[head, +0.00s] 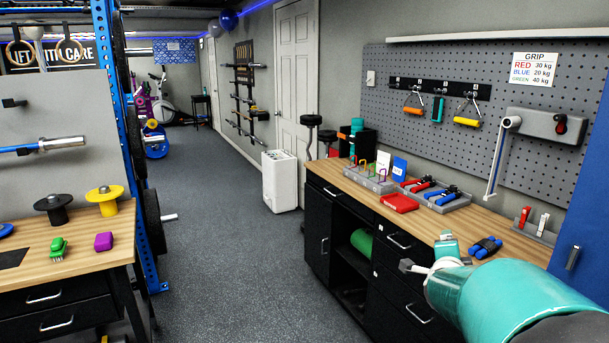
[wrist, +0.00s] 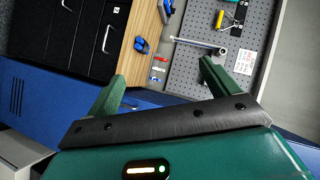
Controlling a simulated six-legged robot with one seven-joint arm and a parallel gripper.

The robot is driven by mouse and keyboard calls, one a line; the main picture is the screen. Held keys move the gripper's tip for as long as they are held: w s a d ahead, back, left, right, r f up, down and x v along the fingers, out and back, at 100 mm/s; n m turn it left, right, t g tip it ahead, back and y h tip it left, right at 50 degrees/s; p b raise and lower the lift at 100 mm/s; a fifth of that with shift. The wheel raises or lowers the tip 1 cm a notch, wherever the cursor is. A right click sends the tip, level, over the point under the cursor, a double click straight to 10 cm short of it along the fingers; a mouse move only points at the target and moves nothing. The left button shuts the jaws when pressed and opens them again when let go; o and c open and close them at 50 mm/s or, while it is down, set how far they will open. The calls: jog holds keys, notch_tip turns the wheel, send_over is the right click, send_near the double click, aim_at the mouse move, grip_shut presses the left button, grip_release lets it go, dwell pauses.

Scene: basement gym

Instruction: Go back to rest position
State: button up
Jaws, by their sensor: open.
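My gripper (wrist: 162,76) shows in the wrist view with its two green fingers spread wide apart. It is open, and nothing is between the fingers. Beyond it, the wooden bench top and the pegboard appear tilted in the picture. In the head view my teal arm (head: 515,292) reaches in from the lower right, in front of the right end of the workbench (head: 345,181). I cannot clearly make out the fingers in that view. My arm hides part of the bench's right end.
The workbench carries a red case (head: 399,203), blue-handled hand grips (head: 485,247) and a grey tray (head: 370,180). A pegboard (head: 420,150) stands behind it, with a blue locker (head: 577,240) at right. Another table (head: 85,235) stands at left. The grey floor (head: 235,270) between is clear.

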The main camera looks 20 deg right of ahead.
jog(key=s+a+n+y, duration=0.1)
jog(key=a+n+y, duration=0.95)
jog(key=a, duration=1.35)
jog(key=s+a+f+n+g, duration=0.2)
jog(key=s+a+n+g, duration=0.2)
jog(key=s+a+n, duration=0.8)
jog(key=s+n, duration=0.1)
jog(key=s, duration=0.2)
jog(key=shift+a, duration=0.35)
